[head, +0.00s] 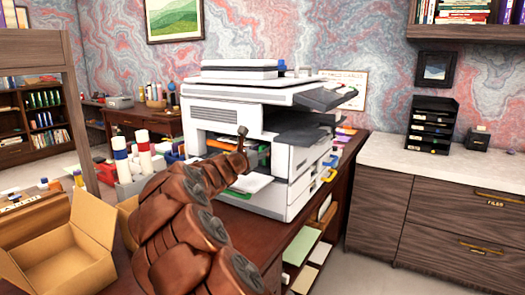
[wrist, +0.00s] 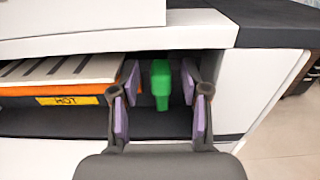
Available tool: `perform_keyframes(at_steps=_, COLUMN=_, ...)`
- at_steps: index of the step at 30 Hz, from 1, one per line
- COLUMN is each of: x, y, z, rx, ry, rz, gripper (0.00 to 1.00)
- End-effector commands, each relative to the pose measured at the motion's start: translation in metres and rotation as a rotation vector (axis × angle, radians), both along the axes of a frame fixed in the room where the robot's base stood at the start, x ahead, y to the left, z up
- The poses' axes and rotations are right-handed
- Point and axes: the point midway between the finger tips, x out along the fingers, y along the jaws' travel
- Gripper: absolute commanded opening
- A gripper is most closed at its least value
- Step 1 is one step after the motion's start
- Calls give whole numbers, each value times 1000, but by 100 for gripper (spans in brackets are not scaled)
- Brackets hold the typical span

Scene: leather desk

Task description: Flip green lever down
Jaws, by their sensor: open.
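The green lever (wrist: 161,84) is inside the open slot of the white printer in the wrist view, hanging upright near the slot's right end. My gripper (wrist: 160,108) is open, with its two purple-padded fingers on either side of the lever. In the head view my gripper (head: 243,140) reaches into the printer's front opening, and my arm hides part of that area. The white printer (head: 225,117) stands on the dark wooden desk.
An orange part with a yellow "HOT" label (wrist: 68,100) lies left of the lever. The slot's upper edge (wrist: 110,42) runs just above the fingers.

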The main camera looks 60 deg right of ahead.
Motion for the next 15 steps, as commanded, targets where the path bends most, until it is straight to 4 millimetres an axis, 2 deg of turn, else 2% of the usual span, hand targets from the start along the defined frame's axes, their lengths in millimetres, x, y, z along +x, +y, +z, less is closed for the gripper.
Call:
perform_keyframes(at_steps=11, x=-1, y=-7, z=1, rx=-2, ry=-1, rz=-1, gripper=46)
perform_keyframes(at_steps=15, x=-1, y=-7, z=1, rx=-1, ry=-1, rz=-1, gripper=34)
